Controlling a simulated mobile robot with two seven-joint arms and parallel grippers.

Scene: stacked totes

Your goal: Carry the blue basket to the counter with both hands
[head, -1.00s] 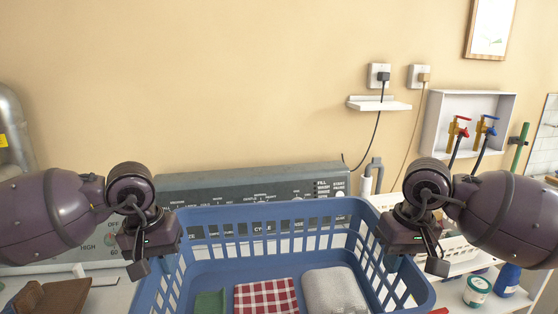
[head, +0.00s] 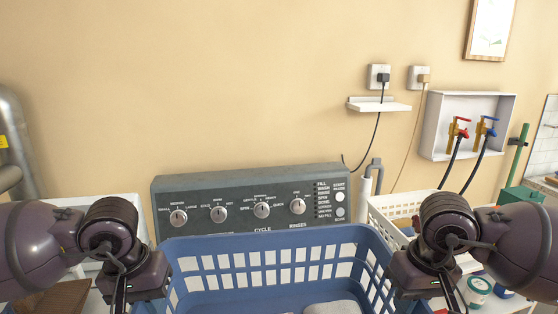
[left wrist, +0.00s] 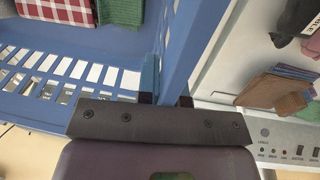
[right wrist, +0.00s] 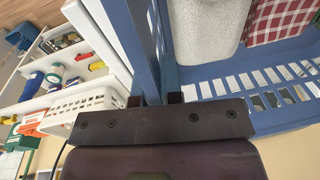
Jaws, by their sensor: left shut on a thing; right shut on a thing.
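The blue basket (head: 265,243) is at the bottom centre of the head view, its lower part cut off by the frame. My left gripper (left wrist: 165,99) is shut on the basket's left wall, and my right gripper (right wrist: 154,100) is shut on its right wall. In the head view, the left gripper (head: 138,285) and the right gripper (head: 418,285) are at the basket's two sides, their fingertips hard to see. A red checked cloth (left wrist: 55,8), a green cloth (left wrist: 120,12) and a pale towel (right wrist: 208,30) lie inside. I cannot tell which surface is the counter.
A grey control panel (head: 250,200) with knobs stands behind the basket. A white basket (head: 400,206) is to the right, close to my right arm. Shelves (right wrist: 45,75) with bottles and jars stand beside it. Brown folded cloths (left wrist: 275,88) lie on a white surface to the left.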

